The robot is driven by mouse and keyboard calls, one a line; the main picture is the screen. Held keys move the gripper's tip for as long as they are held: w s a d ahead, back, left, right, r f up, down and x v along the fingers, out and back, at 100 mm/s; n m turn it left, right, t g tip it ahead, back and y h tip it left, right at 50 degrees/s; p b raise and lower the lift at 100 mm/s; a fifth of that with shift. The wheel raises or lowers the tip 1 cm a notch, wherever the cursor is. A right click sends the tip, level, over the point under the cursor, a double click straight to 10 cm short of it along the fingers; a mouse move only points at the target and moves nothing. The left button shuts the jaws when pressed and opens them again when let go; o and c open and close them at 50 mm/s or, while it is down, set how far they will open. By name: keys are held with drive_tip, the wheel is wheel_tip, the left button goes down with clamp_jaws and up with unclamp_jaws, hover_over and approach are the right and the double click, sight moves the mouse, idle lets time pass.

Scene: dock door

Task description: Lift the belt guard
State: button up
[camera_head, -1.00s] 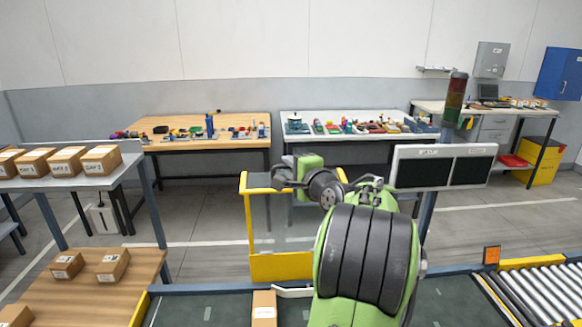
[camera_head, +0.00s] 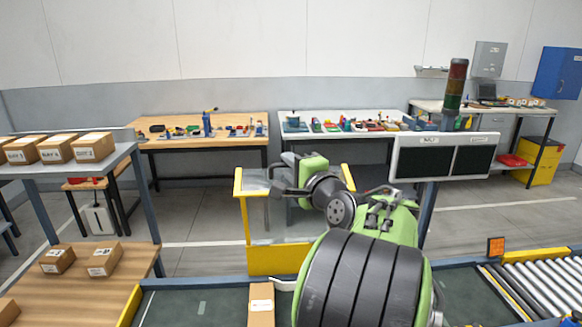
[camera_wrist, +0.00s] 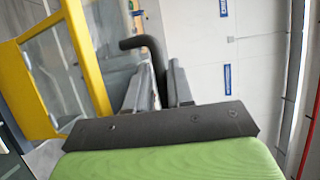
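The belt guard is a clear panel in a yellow frame (camera_head: 280,262), standing upright at the far edge of the dark conveyor belt. In the wrist view its yellow frame (camera_wrist: 87,60) fills the left side. A dark bent handle (camera_wrist: 150,44) comes down between the fingers of my gripper (camera_wrist: 162,84). The fingers are close together along both sides of the handle and look shut on it. In the head view my gripper (camera_head: 282,178) is at the guard's upper part, and my arm hides the guard's right side.
A cardboard box (camera_head: 261,303) lies on the belt just in front of the guard. A signal tower (camera_head: 454,92) and a dark two-pane panel (camera_head: 444,156) stand to the right. Rollers (camera_head: 541,287) continue the belt at right. A shelf with boxes (camera_head: 92,147) is at left.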

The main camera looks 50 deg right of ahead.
drive_tip(key=b+v, duration=0.5)
drive_tip(key=v, duration=1)
drive_tip(key=shift+s+a+b, duration=0.15)
drive_tip(key=shift+s+b, duration=0.15)
drive_tip(key=shift+b, duration=0.1)
drive_tip(key=shift+f, duration=0.1)
